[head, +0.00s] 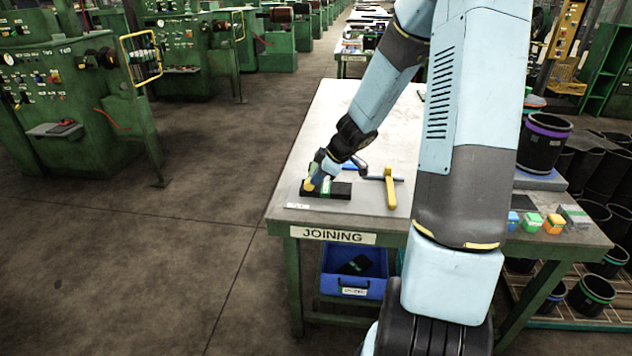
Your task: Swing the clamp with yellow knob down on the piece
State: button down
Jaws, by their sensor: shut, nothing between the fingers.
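My gripper (315,184) is shut and empty, pointing down at the left end of a low black block (341,191) on the joining table. A green band (326,187) shows on the block. A small yellow part (308,186) shows right at my fingertips; it may be the clamp's yellow knob, and I cannot tell whether the fingers touch it. A blue bar (350,167) shows just behind the block, partly hidden by my arm. The clamp's angle is too small to make out.
A yellow-handled tool (390,190) lies right of the block on the table (330,115). Small coloured blocks (533,222) and a dark bin with a purple band (543,143) are at the right. A blue crate (353,288) sits below. The table's far left is clear.

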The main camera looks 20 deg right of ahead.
jog(key=s+r, duration=0.5)
jog(key=s, duration=0.4)
jog(key=shift+s+d, duration=0.3)
jog(key=shift+r, duration=0.2)
jog(key=s+a+r+m+h, duration=0.2)
jog(key=s+a+r+m, duration=0.35)
jog(key=s+r, duration=0.5)
jog(key=s+d+r+m+h, duration=0.2)
jog(key=s+r+m, duration=0.5)
jog(key=s+r, duration=0.3)
jog(key=shift+s+d+r+m+t, duration=0.15)
jog(key=shift+s+d+m+t, duration=0.05)
jog(key=shift+d+m+t, duration=0.2)
